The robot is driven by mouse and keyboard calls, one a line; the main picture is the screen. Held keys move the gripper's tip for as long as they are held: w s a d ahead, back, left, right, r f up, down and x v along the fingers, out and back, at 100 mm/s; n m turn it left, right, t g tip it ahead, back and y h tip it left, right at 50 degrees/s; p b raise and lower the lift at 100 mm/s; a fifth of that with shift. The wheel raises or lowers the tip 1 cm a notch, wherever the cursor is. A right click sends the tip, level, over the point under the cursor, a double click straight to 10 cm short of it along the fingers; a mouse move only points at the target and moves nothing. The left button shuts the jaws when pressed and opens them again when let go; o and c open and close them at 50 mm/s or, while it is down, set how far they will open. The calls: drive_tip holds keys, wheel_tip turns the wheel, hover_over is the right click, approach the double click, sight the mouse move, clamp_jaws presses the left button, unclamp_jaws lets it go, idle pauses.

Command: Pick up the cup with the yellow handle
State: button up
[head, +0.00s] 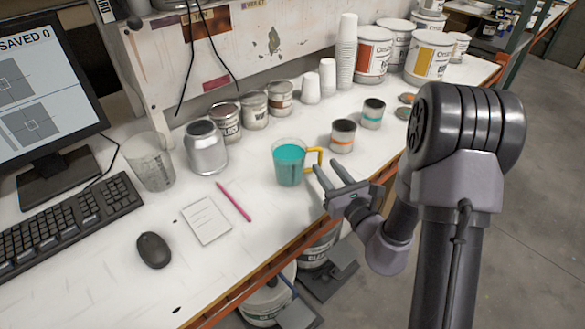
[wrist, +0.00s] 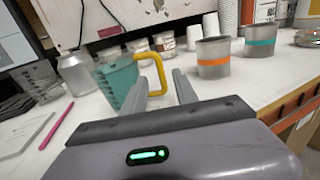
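A clear cup (head: 289,165) with teal contents and a yellow handle (head: 314,158) stands upright on the white counter. Its handle points right, toward my gripper. My gripper (head: 329,172) is open and empty, just to the right of the handle near the counter's front edge. In the wrist view, the cup (wrist: 116,84) is left of the fingers, and the yellow handle (wrist: 152,59) shows just beyond the gap between the fingers (wrist: 166,84). I see no contact between fingers and handle, though the exact gap is hard to judge.
A can with an orange band (head: 342,136) and a can with a teal band (head: 372,113) stand right of the cup. A silver can (head: 206,147) and clear beaker (head: 149,162) stand left. A pink pen (head: 234,202), notepad (head: 206,220) and mouse (head: 153,250) lie in front.

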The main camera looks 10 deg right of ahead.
sight(321, 158)
drive_tip(key=x, duration=0.5)
drive_tip(key=shift+r+b, duration=0.2)
drive_tip(key=shift+b, duration=0.2)
drive_tip(key=shift+d, duration=0.1)
clamp_jaws()
idle(0.8)
